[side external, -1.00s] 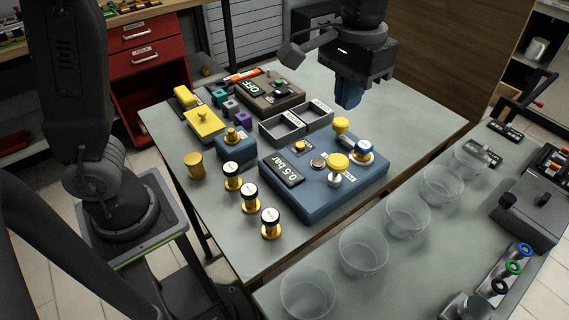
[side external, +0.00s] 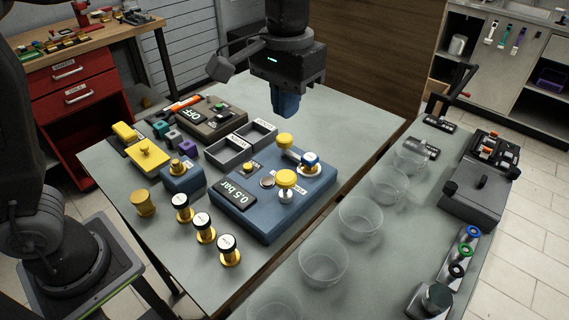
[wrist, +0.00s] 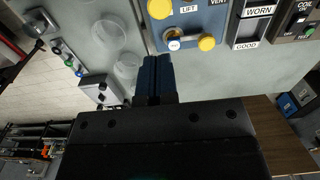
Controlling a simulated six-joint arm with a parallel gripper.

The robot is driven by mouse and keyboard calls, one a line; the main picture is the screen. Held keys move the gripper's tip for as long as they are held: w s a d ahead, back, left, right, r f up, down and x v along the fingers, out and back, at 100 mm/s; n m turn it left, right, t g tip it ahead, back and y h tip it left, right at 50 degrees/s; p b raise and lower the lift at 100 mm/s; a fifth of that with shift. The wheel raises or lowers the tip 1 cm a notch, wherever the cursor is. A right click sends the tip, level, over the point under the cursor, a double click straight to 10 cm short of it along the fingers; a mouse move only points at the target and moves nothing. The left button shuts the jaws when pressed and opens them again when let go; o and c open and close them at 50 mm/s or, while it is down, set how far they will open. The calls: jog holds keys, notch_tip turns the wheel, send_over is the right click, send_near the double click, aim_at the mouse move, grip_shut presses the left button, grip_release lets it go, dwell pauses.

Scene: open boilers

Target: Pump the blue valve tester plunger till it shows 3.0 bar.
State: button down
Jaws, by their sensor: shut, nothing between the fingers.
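The blue valve tester (side external: 262,223) sits on the grey table, and its display (side external: 234,196) reads 0.5 bar. Two yellow round caps stand up from it: a far cap (side external: 285,139) and a near cap (side external: 286,178) on a pale stem. I cannot tell for sure which is the plunger.
Several gold, white-topped valves (side external: 205,228) stand before the tester. Two grey trays (side external: 231,153) and a dark OFF box (side external: 212,119) lie behind it. Clear cups (side external: 360,220) line the right-hand bench. The table right of my gripper is bare.

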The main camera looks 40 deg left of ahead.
aim_at(285, 175)
notch_tip(285, 175, down, 13)
jog(key=shift+f, duration=0.1)
dwell(0.3)
jog(key=shift+f, duration=1.5)
jog(key=shift+s, duration=0.1)
jog(key=shift+r, duration=0.1)
notch_tip(285, 175, up, 14)
jog(key=shift+r, duration=0.2)
dwell(0.9)
notch_tip(285, 175, up, 2)
jog(key=shift+r, duration=0.25)
